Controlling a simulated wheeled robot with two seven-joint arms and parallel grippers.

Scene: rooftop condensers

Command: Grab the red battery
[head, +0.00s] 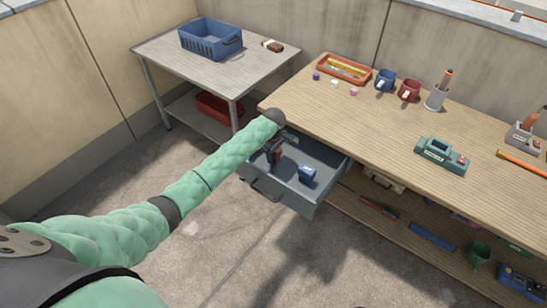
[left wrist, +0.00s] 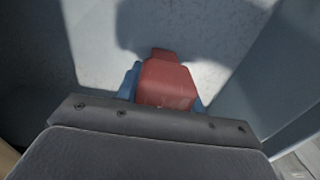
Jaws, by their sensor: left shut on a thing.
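The red battery (head: 276,156) is at the left part of the open drawer (head: 313,200) under the workbench. My left gripper (head: 277,150) reaches down into the drawer and is shut on the red battery. In the left wrist view the red battery (left wrist: 167,83) sits just beyond the dark gripper body, with blue edges on both sides; I cannot tell what these are. A blue battery (head: 307,173) stands in the drawer to the right of the red one. Whether the red battery touches the drawer floor is unclear. My right gripper is not in view.
The workbench (head: 400,130) above the drawer carries an orange tray (head: 344,68), two mugs, a pen cup and a teal charger-like device (head: 441,154). A metal table (head: 165,50) with a blue basket (head: 211,38) stands at the back left. The floor left of the drawer is clear.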

